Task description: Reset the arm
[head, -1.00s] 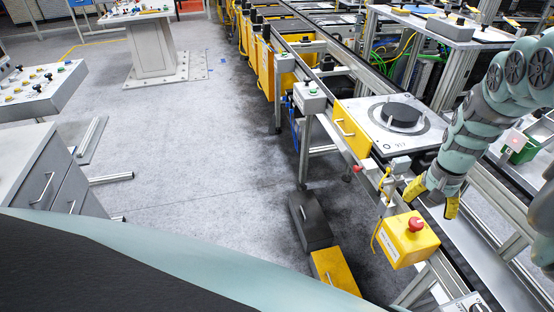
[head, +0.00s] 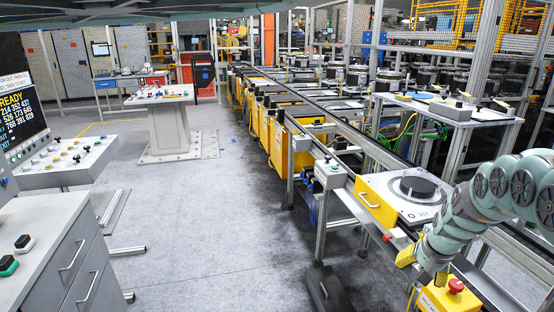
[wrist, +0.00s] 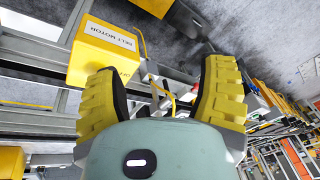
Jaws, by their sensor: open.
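My gripper (head: 422,267) hangs at the right of the head view, beside the conveyor and just above the yellow box with the red emergency button (head: 456,286). In the wrist view, my gripper (wrist: 160,95) has its two yellow pads wide apart with nothing between them. My teal arm reaches in from the right edge of the head view. A pallet (head: 377,203) with a dark round clutch disc (head: 418,187) sits on the conveyor behind my gripper, apart from it.
The conveyor rail (head: 330,143) runs away to the back with several yellow boxes along it. A grey drawer cabinet (head: 60,255) and a control panel (head: 60,160) stand at the left. A pedestal table (head: 172,125) stands farther back. The grey floor (head: 215,215) between is clear.

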